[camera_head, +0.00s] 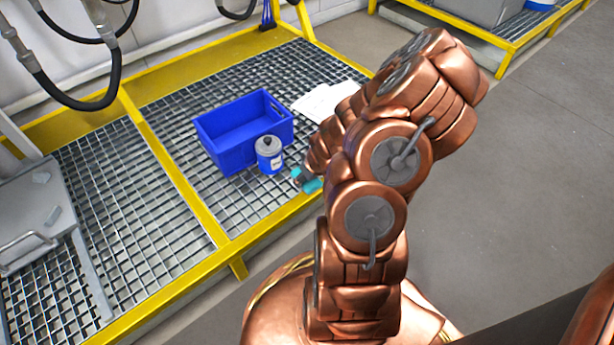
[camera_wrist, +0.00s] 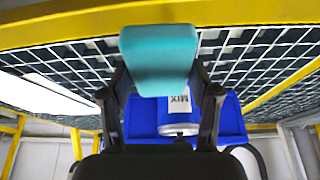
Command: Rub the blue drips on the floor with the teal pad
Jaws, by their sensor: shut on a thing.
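My gripper (camera_head: 302,175) is shut on the teal pad (camera_head: 313,184) at the front edge of the grating platform, to the right of a blue-and-white can. In the wrist view, the teal pad (camera_wrist: 160,45) sits between the two dark fingers of my gripper (camera_wrist: 162,88), its broad face toward the camera. The pad appears to be above the grating near the yellow edge. I see no blue drips on the visible grey floor (camera_head: 535,150); my arm and base cover part of it.
A blue crate (camera_head: 232,152) stands on the grating (camera_head: 185,110), with the can (camera_head: 269,160) against its front. White sheets (camera_head: 322,101) lie to its right. A yellow rail (camera_head: 268,222) edges the platform. Grey floor to the right is clear. Hoses (camera_head: 75,100) hang at upper left.

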